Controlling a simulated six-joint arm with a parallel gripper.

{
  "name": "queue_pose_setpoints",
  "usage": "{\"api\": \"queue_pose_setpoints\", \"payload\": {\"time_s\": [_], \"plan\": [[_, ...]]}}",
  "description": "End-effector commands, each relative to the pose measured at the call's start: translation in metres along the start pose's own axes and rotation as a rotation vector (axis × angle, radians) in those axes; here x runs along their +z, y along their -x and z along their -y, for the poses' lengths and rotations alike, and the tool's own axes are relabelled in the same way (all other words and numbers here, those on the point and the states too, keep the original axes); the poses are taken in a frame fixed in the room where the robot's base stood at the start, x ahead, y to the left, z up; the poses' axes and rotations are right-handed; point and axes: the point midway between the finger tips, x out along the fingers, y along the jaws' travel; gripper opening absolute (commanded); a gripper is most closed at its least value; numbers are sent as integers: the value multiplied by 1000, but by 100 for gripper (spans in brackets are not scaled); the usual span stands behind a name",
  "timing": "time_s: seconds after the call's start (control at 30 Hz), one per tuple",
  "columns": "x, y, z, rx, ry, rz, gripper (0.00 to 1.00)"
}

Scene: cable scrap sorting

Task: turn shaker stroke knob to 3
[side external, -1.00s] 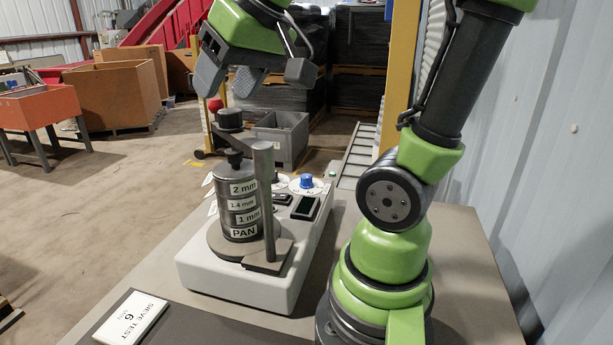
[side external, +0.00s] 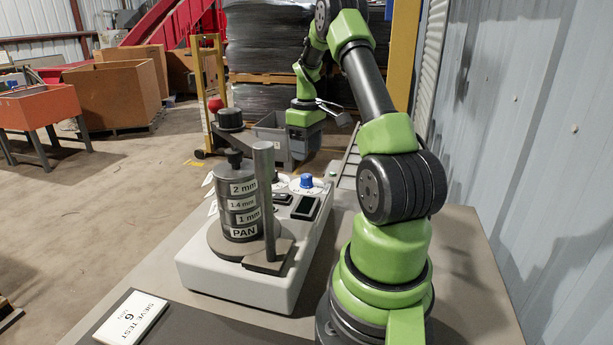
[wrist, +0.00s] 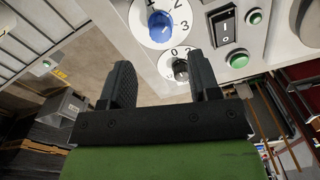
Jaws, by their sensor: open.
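The shaker (side external: 240,285) is a pale machine with a sieve stack on it. A blue knob (side external: 306,181) stands on a white numbered dial at its far end. In the wrist view the blue knob (wrist: 161,28) is at the top, with 1, 2 and 3 legible; its setting is unclear. Which knob sets the stroke I cannot read. My gripper (side external: 303,148) is above and behind the blue knob in the side view. In the wrist view my gripper (wrist: 161,60) is open, its fingers apart and empty.
The sieve stack (side external: 238,200) and a grey post (side external: 265,205) stand on the shaker's near part. A rocker switch (wrist: 225,28) and green buttons (wrist: 237,61) sit beside the dials. A sieve test card (side external: 133,318) lies at the front.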

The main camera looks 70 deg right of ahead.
Motion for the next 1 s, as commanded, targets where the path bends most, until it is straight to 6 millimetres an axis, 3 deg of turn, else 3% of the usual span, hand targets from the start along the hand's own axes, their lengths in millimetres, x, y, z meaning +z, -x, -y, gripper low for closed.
{"api": "queue_pose_setpoints", "payload": {"time_s": [0.2, 0.4, 0.8, 1.0], "plan": [[0, -43, 1, -4, 1, 4, 56], [0, -70, 1, -2, 0, 2, 56], [0, -78, 1, 0, -1, -1, 56], [0, -78, 1, 0, -1, -1, 10]]}}
